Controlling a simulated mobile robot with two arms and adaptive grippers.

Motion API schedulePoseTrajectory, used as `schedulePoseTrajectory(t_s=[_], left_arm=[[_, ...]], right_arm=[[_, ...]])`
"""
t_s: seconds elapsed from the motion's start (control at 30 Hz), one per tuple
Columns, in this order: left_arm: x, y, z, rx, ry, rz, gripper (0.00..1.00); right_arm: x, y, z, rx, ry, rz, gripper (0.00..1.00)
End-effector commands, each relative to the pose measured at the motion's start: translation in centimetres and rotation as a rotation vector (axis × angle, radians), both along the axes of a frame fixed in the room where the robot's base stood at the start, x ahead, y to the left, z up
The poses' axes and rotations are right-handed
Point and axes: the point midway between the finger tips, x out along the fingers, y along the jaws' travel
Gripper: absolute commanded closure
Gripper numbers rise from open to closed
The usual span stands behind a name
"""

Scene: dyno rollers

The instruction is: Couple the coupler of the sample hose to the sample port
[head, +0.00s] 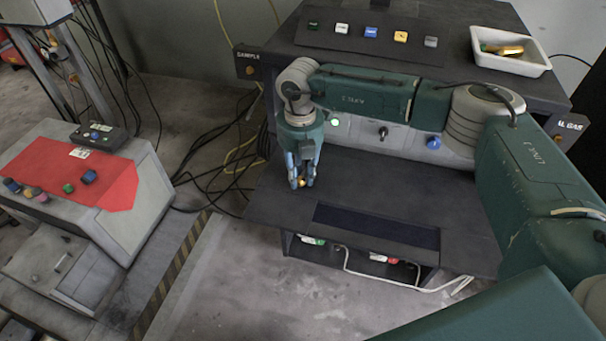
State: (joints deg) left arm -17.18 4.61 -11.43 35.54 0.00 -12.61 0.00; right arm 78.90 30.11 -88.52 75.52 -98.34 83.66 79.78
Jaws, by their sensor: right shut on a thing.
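My right gripper (302,184) points down over the left part of the dark desk shelf. It is shut on a small brass-coloured piece (301,182), which looks like a coupler; the fingers hide most of it. I cannot tell whether a hose runs from it. A dark block labelled SAMPLE (247,62), with a small orange-brown fitting, is on the left side of the bench, behind and left of the gripper. The gripper is apart from this block. My left gripper is not in view.
A white tray (541,66) with a brass-coloured item stands at the bench's back right. Coloured buttons line the bench top. Another labelled block (567,133) is at the right side. Black and yellow cables lie left of the bench. A red-topped cabinet (110,188) stands left.

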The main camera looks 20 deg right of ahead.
Motion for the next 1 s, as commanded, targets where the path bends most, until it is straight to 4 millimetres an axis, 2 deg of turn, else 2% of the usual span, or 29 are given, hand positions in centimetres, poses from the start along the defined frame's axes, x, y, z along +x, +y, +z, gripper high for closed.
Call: schedulePoseTrajectory(t_s=[1.0], left_arm=[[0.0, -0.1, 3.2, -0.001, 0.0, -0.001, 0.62]], right_arm=[[0.0, 0.0, 5.3, 0.002, -0.001, 0.0, 1.0]])
